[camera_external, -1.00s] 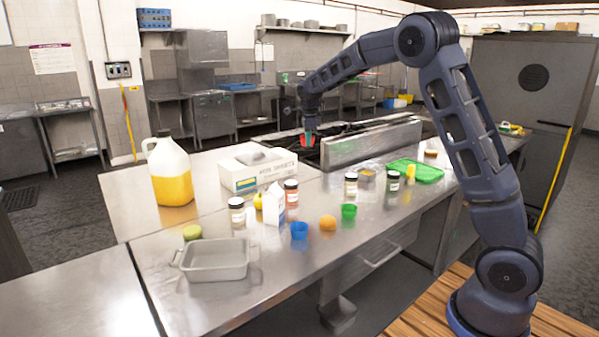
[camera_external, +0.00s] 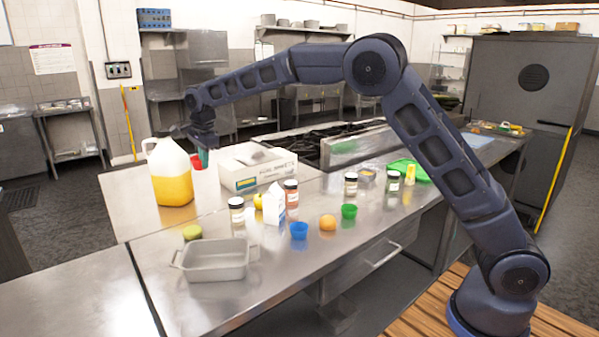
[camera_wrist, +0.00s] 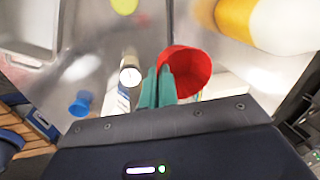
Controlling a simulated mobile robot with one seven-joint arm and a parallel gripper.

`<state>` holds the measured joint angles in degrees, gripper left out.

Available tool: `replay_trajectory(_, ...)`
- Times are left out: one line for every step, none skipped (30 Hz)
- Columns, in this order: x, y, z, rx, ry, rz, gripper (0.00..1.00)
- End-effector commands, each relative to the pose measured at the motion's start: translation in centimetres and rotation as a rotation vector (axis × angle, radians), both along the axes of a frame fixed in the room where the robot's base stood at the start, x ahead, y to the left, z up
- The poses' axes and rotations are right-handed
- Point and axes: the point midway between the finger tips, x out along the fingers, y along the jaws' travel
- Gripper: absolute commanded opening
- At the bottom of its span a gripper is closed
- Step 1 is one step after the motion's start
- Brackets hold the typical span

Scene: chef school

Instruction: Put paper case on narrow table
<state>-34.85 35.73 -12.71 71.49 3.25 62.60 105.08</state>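My gripper (camera_external: 203,158) is over the metal surface between the juice jug and the white box in the external view. In the wrist view its teal fingers (camera_wrist: 157,88) are close together at the left wall of a red paper case (camera_wrist: 187,70), gripping it; the case hangs to their right. The red case (camera_external: 196,162) is partly hidden by the gripper in the external view. A blue paper case (camera_external: 299,231) and a green one (camera_external: 348,211) stand on the front counter (camera_external: 290,270). I cannot tell which metal surface is the narrow table.
The jug (camera_external: 172,175) with yellow liquid stands close left of my gripper; the white box (camera_external: 250,165) is close right. The metal top (camera_external: 125,195) left of the jug is clear.

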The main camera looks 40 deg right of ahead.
Motion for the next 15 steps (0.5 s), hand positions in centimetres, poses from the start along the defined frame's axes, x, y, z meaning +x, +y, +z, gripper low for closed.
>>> replay_trajectory(-0.6,2.3,-0.1,0.0,0.001,0.036,0.0)
replay_trajectory(-1.0,3.6,-0.1,0.0,0.0,0.057,0.0)
replay_trajectory(-1.6,5.3,-0.1,0.0,0.001,0.086,0.0)
replay_trajectory(-2.0,6.5,-0.1,-0.001,0.001,0.106,0.0)
replay_trajectory(-2.4,7.8,-0.1,0.0,0.002,0.127,0.0)
replay_trajectory(-3.1,9.4,-0.2,0.0,0.003,0.154,0.0)
replay_trajectory(-3.6,10.7,-0.2,0.001,0.002,0.176,0.0)
replay_trajectory(-4.1,11.9,-0.1,0.001,0.002,0.197,0.0)
replay_trajectory(-4.7,13.5,-0.1,0.002,0.002,0.223,0.0)
replay_trajectory(-5.3,14.7,-0.1,0.001,0.003,0.243,0.0)
replay_trajectory(-5.9,15.9,-0.1,0.002,0.002,0.264,0.0)
replay_trajectory(-6.7,17.4,-0.2,0.002,0.004,0.291,0.0)
replay_trajectory(-7.3,18.6,-0.2,0.002,0.004,0.313,0.0)
replay_trajectory(-7.9,19.8,-0.2,0.003,0.004,0.333,0.0)
replay_trajectory(-8.8,21.3,-0.2,0.005,0.004,0.361,0.0)
